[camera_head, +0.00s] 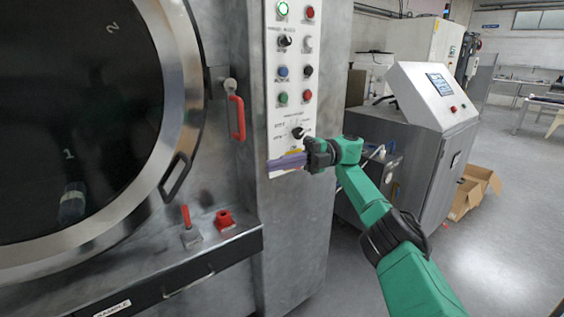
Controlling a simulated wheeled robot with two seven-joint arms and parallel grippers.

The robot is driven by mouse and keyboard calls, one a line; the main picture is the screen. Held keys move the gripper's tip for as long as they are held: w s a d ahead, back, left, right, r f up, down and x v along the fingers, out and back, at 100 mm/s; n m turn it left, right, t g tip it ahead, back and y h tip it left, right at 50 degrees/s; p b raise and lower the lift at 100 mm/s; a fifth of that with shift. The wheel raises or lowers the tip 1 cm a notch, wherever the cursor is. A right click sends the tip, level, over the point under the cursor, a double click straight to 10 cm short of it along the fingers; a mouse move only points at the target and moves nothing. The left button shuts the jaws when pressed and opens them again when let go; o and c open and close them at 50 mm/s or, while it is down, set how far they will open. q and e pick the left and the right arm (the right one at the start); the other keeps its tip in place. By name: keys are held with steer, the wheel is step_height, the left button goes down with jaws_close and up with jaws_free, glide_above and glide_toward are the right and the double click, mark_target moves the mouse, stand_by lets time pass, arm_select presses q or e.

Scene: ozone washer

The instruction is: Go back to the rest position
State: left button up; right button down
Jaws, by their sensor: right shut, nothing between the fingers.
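My right arm is green with black joints and comes in from the lower right. My right gripper (284,162), with purple-grey fingers, is shut and empty. It points left in front of the lower part of the control panel (296,75), just below a black rotary knob (298,132). I cannot tell whether the fingers touch the panel. My left gripper is not in view.
A large steel washer door (192,90) with dark glass and a red handle (237,118) fills the left. Below it, a ledge (225,243) carries a red-handled lever (188,228) and a red fitting (224,219). A grey console (432,95) and cardboard box (470,192) stand right. Open floor lies right.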

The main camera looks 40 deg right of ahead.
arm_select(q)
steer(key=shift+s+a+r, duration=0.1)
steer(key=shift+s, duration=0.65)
arm_select(e)
steer(key=shift+w+d, duration=0.15)
steer(key=shift+d, duration=0.4)
